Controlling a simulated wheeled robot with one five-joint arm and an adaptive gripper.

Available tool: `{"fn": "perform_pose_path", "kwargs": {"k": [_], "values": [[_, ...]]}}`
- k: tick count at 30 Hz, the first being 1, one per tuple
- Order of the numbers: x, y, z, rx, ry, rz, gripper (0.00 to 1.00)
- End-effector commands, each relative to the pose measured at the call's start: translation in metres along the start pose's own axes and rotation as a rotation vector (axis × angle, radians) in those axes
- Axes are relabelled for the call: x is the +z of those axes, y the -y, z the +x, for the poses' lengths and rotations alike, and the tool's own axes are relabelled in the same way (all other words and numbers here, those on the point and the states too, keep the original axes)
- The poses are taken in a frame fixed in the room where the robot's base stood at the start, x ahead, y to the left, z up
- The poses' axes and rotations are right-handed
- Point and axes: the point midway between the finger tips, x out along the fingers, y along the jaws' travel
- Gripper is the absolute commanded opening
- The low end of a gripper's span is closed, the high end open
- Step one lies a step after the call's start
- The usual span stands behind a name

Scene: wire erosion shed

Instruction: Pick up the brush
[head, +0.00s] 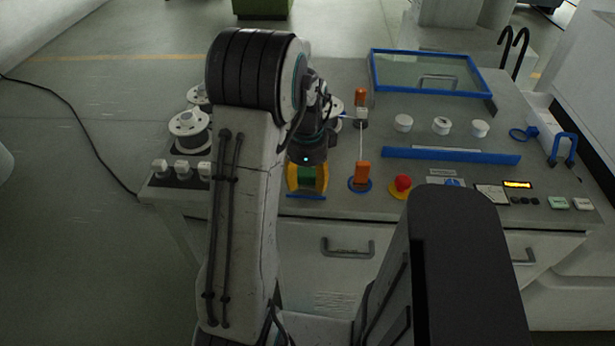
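My gripper (307,184) points down over the front left of the grey bench, in front of my arm's dark wrist. Its two yellow fingers stand apart, with something green (307,174) between them. I cannot tell whether the green is a held object or part of the gripper. A thin blue strip (305,197) shows just below the fingertips; whether they touch it is unclear. I cannot make out a brush for certain; it may be hidden behind my arm or gripper.
Right of my gripper stand an orange block (362,172) on a blue ring and a red knob (403,183). White spools (188,128) stand at the left. A blue-framed glass panel (430,74), white caps (441,125) and a blue bar (450,156) lie farther right.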

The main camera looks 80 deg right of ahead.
Motion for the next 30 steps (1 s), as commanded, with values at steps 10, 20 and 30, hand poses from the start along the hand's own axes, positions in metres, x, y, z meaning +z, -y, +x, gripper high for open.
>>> {"fn": "perform_pose_path", "kwargs": {"k": [10,20,30], "values": [[0.000,0.000,0.000,0.000,0.000,0.000,0.17],[0.000,0.000,-0.002,-0.001,0.000,0.000,0.16],[0.000,0.001,-0.040,-0.006,-0.001,0.000,0.16]]}}
